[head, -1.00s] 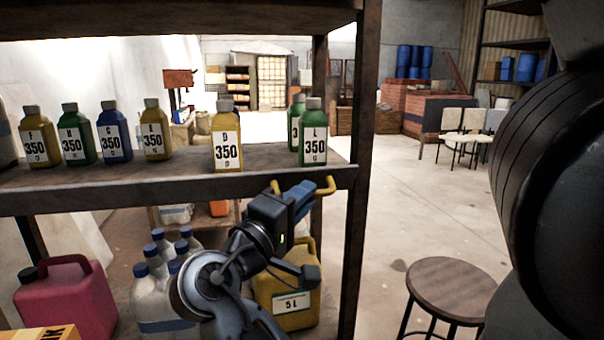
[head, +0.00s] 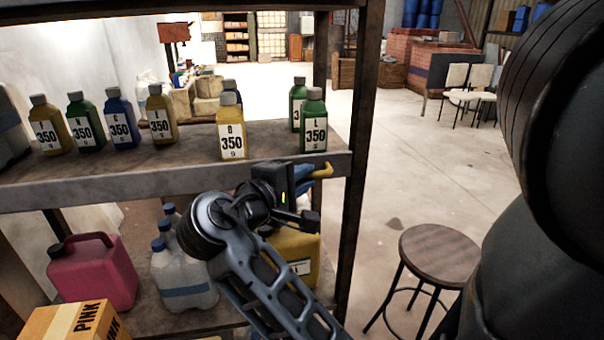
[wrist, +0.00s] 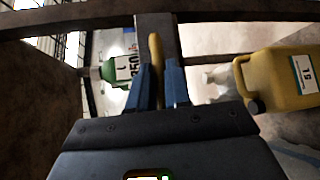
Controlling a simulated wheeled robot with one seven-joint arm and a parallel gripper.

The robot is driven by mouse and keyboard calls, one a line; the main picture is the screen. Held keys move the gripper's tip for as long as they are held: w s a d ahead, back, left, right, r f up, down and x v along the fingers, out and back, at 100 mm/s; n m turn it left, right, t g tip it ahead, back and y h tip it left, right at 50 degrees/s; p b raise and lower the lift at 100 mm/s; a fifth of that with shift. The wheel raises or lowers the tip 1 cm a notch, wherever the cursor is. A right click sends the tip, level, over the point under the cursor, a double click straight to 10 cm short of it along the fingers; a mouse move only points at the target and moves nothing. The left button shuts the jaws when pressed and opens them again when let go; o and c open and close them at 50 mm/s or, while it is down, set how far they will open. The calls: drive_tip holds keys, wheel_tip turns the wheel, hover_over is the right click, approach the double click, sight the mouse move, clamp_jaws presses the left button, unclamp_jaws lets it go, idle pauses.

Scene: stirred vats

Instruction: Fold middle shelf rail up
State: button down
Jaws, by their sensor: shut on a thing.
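The yellow rail (head: 322,171) is at the front edge of the middle shelf (head: 190,187), near its right end. In the head view only a short yellow piece shows past my gripper (head: 308,175); the rest is hidden. In the wrist view the rail (wrist: 155,55) runs between the blue fingers of my gripper (wrist: 162,82), which is shut on it. The rail's exact tilt is hard to tell. The green bottle L (head: 314,125) stands on the shelf just behind it and also shows in the wrist view (wrist: 124,68).
More labelled bottles (head: 120,124) stand along the middle shelf. Below are a pink jug (head: 95,272), clear bottles (head: 180,283) and a yellow jug (wrist: 282,82), partly behind my arm. A shelf post (head: 362,130) and a round stool (head: 439,254) are to the right, with open floor beyond.

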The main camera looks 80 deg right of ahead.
drive_tip(key=c, duration=1.1)
unclamp_jaws()
drive_tip(key=shift+d, duration=0.15)
drive_tip(key=b+v, duration=0.1)
drive_tip(key=v, duration=0.6)
drive_tip(key=shift+w+a, duration=0.2)
drive_tip(key=shift+a, duration=0.15)
